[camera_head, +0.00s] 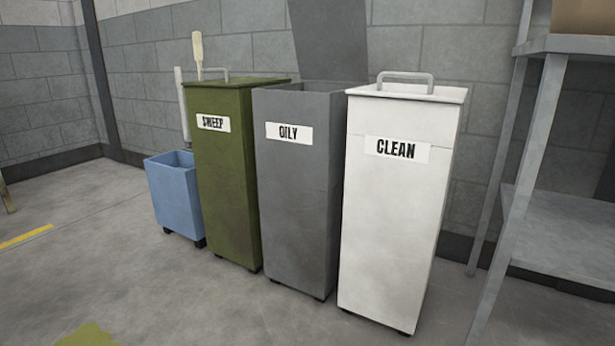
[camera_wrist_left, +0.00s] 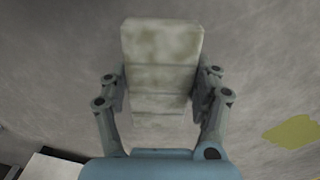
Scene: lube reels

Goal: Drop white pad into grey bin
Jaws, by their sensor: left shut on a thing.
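The grey bin (camera_head: 294,200), labelled OILY, stands between the green and white bins in the head view, with its lid (camera_head: 328,40) raised at the back. The inside of the bin is hidden. In the left wrist view my left gripper (camera_wrist_left: 160,95) is shut on the white pad (camera_wrist_left: 162,45), an off-white block with greenish-brown stains. Bare concrete floor shows behind the pad. Neither gripper is in the head view.
The green SWEEP bin (camera_head: 222,180) and white CLEAN bin (camera_head: 392,220) flank the grey bin, lids down. A blue bucket (camera_head: 175,195) stands at left. A grey shelf rack (camera_head: 530,150) is at right. A yellow-green patch (camera_head: 88,336) lies on the open floor.

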